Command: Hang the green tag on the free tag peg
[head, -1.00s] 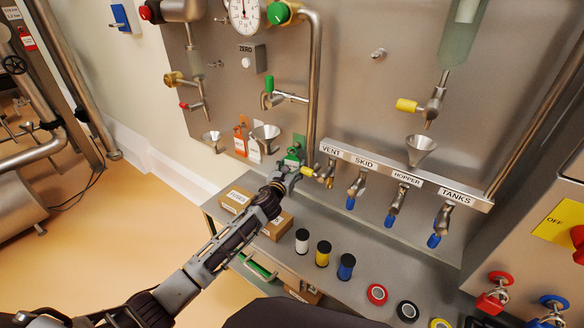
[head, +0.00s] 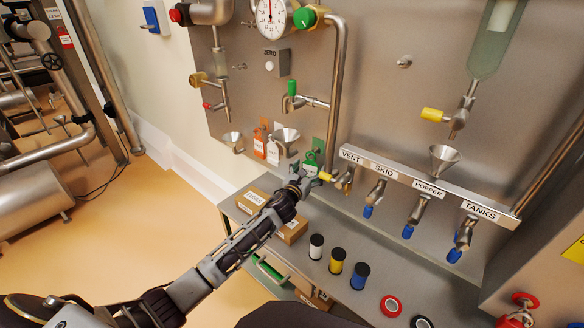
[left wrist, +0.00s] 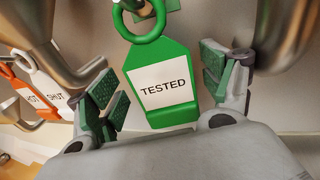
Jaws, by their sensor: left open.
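The green tag (head: 312,160) is on the steel panel, left of the labelled valve rail. In the left wrist view the green tag (left wrist: 162,85) reads "TESTED" and its green ring is at the top edge; what the ring hangs on is cut off. My left gripper (head: 310,174) is at the tag. Its green-padded fingers (left wrist: 160,90) are apart on either side of the tag, with visible gaps. An orange tag (head: 259,143) and a white tag (head: 273,150) hang to the left. I cannot make out which peg is free. My right gripper is not in view.
A metal funnel (head: 285,138) is close to the tags, and a vertical pipe (head: 337,95) runs just right of them. The valve rail (head: 400,177) juts out on the right. Boxes (head: 252,202) and coloured spools (head: 337,258) stand on the bench below.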

